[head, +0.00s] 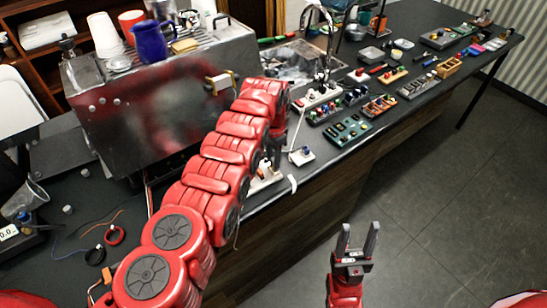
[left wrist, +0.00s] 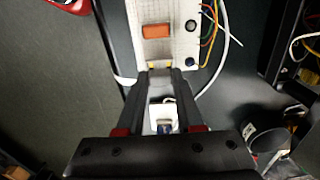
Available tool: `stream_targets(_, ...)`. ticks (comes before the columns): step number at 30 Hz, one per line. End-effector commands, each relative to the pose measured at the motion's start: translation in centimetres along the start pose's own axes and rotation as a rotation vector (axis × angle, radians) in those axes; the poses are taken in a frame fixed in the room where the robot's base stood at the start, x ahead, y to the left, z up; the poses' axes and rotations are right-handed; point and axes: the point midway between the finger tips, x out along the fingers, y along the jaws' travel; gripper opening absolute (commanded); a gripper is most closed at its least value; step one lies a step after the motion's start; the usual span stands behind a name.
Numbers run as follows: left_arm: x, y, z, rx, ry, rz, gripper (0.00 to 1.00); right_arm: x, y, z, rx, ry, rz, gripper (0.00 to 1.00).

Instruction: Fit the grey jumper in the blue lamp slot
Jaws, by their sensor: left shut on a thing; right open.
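My left gripper (left wrist: 164,72) is shut with its fingertips at the near edge of a white board (left wrist: 180,45). Between the tips is a small piece, mostly hidden by the fingers; I take it for the grey jumper, but its colour and seating are unclear. A yellow part (left wrist: 153,65) shows just beyond the tips. The board carries an orange block (left wrist: 157,31), a black round part (left wrist: 191,26) and a small blue round part (left wrist: 189,62), maybe the blue lamp. In the head view the white board (head: 262,184) is partly hidden by my left arm. My right gripper (head: 358,236) is open and empty, over the floor.
A small white plate with a blue part (head: 302,156) lies right of the board. A steel brewer (head: 160,95) stands at the left, with cups and a blue jug (head: 149,42) on top. Loose wires run by the board. Several part trays fill the counter's far end.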

Motion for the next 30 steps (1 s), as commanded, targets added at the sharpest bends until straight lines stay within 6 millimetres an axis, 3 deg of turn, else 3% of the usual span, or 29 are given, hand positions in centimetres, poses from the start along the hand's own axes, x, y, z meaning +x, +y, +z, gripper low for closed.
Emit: stream_targets(30,0.2,0.04,0.16,0.0,0.001,0.0,0.0,0.81,0.04,-0.13,0.0,0.0,0.0,0.52)
